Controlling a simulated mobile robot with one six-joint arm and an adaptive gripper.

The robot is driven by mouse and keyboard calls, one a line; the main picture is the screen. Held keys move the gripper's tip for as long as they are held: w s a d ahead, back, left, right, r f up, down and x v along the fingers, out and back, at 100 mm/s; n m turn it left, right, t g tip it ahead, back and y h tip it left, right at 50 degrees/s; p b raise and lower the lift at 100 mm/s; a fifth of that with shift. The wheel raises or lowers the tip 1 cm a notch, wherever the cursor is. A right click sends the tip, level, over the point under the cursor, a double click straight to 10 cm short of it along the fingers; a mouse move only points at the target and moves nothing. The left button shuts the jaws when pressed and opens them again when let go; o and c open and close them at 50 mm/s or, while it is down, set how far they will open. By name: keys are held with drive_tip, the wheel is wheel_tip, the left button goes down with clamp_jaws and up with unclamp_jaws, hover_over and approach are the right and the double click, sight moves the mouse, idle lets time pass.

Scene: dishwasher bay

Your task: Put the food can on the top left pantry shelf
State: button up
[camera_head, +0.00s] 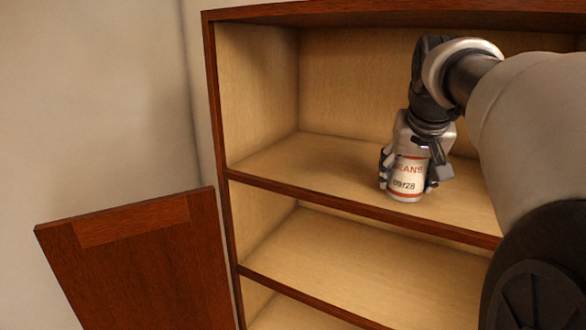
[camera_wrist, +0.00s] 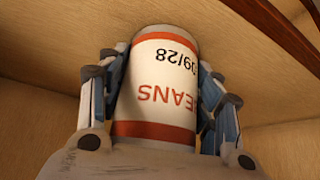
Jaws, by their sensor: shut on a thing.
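The food can (camera_head: 407,178) is white with red bands and reads "BEANS" and "09/28". My gripper (camera_head: 408,182) is shut on it, with fingers on both sides, and holds it upright from above. The can is at the top pantry shelf (camera_head: 300,160), near its front edge in the head view. I cannot tell whether its base touches the board. In the wrist view the can (camera_wrist: 160,85) fills the space between the fingers, its print upside down, with pale wood beyond it.
A lower shelf (camera_head: 330,250) below is empty where it shows. The left side of the top shelf is clear up to the side wall (camera_head: 257,95). A dark red-brown door panel (camera_head: 140,265) stands out at the lower left. My arm hides the right part of the pantry.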

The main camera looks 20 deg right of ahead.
drive_tip(key=shift+s+a, duration=0.3)
drive_tip(key=shift+s, duration=0.1)
drive_tip(key=o, duration=1.4)
drive_tip(key=shift+w+d+f, duration=0.15)
drive_tip(key=shift+w, duration=0.1)
drive_tip(key=shift+o, duration=0.2)
drive_tip(key=shift+s, duration=0.1)
drive_tip(key=shift+r, duration=0.4)
drive_tip(key=v, duration=1.2)
